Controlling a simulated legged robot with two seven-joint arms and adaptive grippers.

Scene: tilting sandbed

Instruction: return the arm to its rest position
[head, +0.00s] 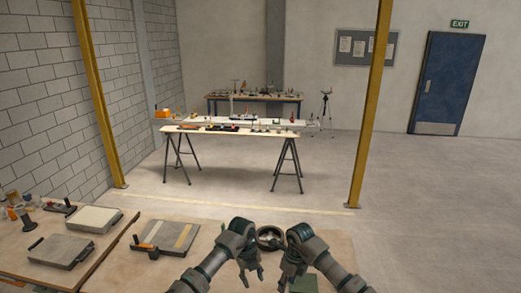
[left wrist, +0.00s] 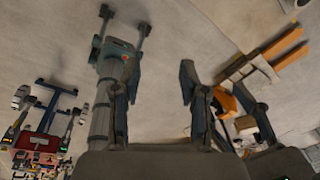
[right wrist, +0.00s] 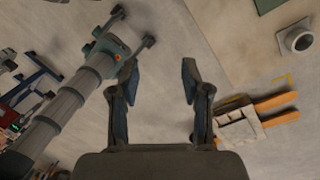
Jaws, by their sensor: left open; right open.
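My left gripper (head: 252,281) hangs fingers down over the near bench's front part in the head view. Its two fingers stand apart with nothing between them in the left wrist view (left wrist: 158,75). My right gripper (head: 287,280) hangs just to its right, also fingers down. It is open and empty in the right wrist view (right wrist: 160,72). A gap separates the two grippers. A dark round ring-like part (head: 270,237) lies on the bench beyond them, partly hidden by my arms.
A shallow tray with an orange-ended handle (head: 180,234) lies left of my left arm. Further left are two grey-framed slabs (head: 61,250) (head: 93,219) and small bottles (head: 14,205). A trestle table (head: 232,144) stands beyond clear floor.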

